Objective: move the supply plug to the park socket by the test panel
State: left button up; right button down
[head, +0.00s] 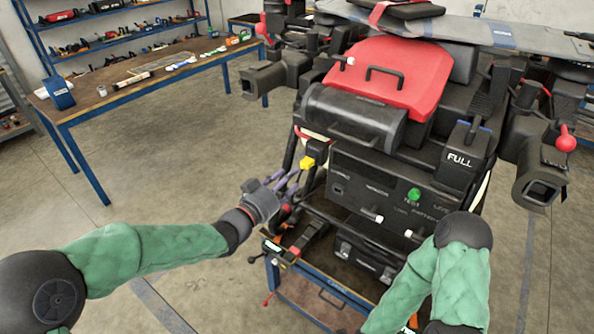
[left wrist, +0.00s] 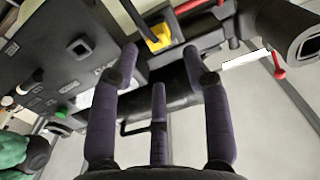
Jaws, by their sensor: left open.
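The supply plug is a yellow block (head: 308,162) with a black end, at the left side of the drone's dark front panel. In the left wrist view the yellow plug (left wrist: 157,38) lies just ahead of and between my spread fingertips. My left gripper (head: 292,181) is open, with its purple fingers pointing at the plug; I cannot tell whether they touch it. It also shows in the left wrist view (left wrist: 159,58). The test panel (head: 385,200) has a green TEST button (head: 414,194). A square socket (head: 338,190) sits at its left, and shows in the left wrist view (left wrist: 80,47). My right gripper is out of view.
The red-lidded drone (head: 390,75) stands on a blue-framed stand (head: 315,295). Its black nozzles jut out at both sides, and a tank marked FULL (head: 462,158) is at the right. A workbench (head: 130,85) stands back left. The floor between is clear.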

pick_arm(q)
jog(key=v, duration=0.4)
jog(key=shift+s+a, duration=0.15)
jog(key=shift+s, duration=0.2)
jog(key=shift+f, duration=0.1)
dwell(0.3)
jog(key=s+a+f+n+g+y, duration=0.2)
jog(key=s+f+n+g+y, duration=0.1)
jog(key=f, duration=1.1)
jog(key=s+a+f+n+g+y, duration=0.2)
jog(key=f+n+g+y, duration=0.1)
jog(key=f, duration=1.1)
jog(key=s+f+n+g, duration=0.3)
jog(key=s+f+g, duration=0.5)
jog(key=s+f, duration=0.9)
jog(key=s, duration=0.4)
jog(key=shift+f+y, duration=0.2)
jog(key=shift+y, duration=0.1)
jog(key=shift+s, duration=0.1)
